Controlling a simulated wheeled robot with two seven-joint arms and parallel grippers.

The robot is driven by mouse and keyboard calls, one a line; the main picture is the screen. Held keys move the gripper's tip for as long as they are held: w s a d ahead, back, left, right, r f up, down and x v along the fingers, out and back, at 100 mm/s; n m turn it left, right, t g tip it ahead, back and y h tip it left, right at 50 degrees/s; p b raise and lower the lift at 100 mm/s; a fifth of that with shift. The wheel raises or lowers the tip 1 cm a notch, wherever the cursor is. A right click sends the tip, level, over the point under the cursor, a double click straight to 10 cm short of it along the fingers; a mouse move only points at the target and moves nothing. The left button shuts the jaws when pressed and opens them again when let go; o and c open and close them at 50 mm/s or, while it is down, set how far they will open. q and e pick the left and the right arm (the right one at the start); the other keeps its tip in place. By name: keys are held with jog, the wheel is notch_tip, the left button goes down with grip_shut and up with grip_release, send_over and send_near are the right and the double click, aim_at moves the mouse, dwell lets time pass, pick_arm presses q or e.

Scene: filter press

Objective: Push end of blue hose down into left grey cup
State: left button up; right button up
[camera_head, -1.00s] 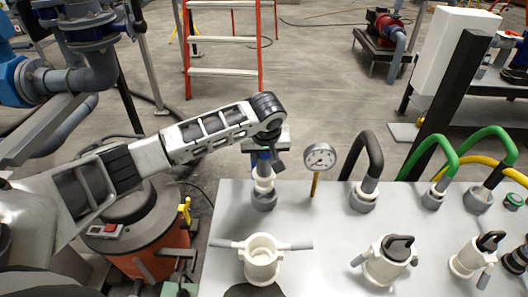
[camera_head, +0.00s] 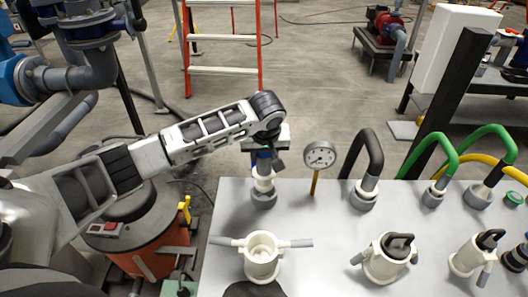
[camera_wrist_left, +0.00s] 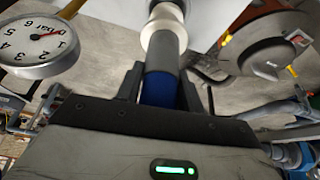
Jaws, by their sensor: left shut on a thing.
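The blue hose end (camera_head: 263,162) stands upright above the left grey cup (camera_head: 264,199) at the back left of the light panel. A white fitting (camera_head: 264,182) stands between them, with its foot at the cup; how deep it sits is hidden. My left gripper (camera_head: 266,152) is at the hose from above, shut on it. In the left wrist view, the blue hose (camera_wrist_left: 160,89) lies between the fingers of my left gripper (camera_wrist_left: 162,78), with a grey sleeve (camera_wrist_left: 162,54) and the white fitting (camera_wrist_left: 164,20) beyond. My right gripper is not in view.
A pressure gauge (camera_head: 319,155) stands on the panel just right of the gripper. Black (camera_head: 367,150) and green (camera_head: 428,150) hoses stand farther right. White two-handled cups (camera_head: 262,257) line the front. An orange drum (camera_head: 150,255) is left of the panel.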

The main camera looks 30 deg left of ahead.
aim_at(264, 170)
pick_arm(q)
jog(key=shift+f+b, duration=0.8)
jog(key=shift+f, duration=2.3)
jog(key=o, duration=1.2)
jog(key=shift+o, duration=0.2)
jog(key=v, duration=1.6)
